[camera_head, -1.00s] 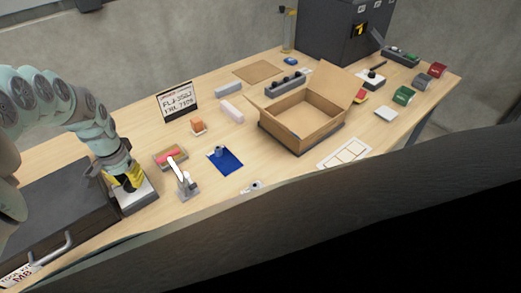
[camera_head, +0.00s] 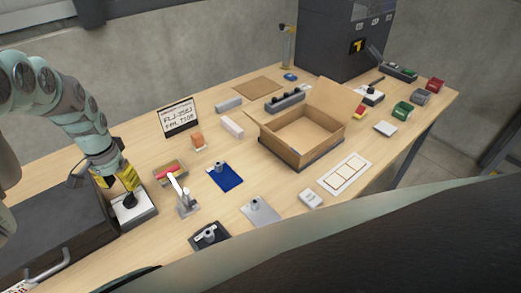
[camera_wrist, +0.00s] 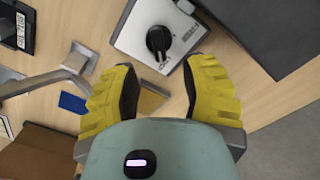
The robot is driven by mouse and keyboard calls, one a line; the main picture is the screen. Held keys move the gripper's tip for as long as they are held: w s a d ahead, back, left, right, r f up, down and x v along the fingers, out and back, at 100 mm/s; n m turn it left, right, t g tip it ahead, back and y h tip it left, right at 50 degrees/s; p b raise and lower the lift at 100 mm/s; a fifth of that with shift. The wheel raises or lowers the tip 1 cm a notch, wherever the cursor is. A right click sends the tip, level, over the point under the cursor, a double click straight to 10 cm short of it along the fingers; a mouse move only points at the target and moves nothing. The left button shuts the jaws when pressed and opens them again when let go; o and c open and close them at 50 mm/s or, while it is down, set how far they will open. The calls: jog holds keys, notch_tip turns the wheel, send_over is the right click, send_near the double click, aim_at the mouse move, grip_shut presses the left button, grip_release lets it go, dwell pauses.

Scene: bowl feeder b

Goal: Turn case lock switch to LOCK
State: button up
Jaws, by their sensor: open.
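The switch is a black rotary knob (camera_head: 130,200) on a white-topped, dark-sided box (camera_head: 142,214) at the table's left front. In the wrist view the round knob (camera_wrist: 159,39) shows clearly on its pale plate (camera_wrist: 133,38), with a pointer bar across it. Dark print beside the knob is too blurred to read, so I cannot tell its setting. My gripper (camera_head: 122,178) has yellow fingers and hangs just above the knob, apart from it. In the wrist view my gripper (camera_wrist: 158,82) is open and empty, and the knob lies beyond the fingertips, not between them.
A dark case (camera_head: 50,225) stands left of the switch box. Right of it are a metal lever stand (camera_head: 184,205), a tray with a red item (camera_head: 170,173) and a blue plate (camera_head: 225,177). An open cardboard box (camera_head: 300,138) sits mid-table.

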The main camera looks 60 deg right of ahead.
jog(key=shift+r, duration=1.05)
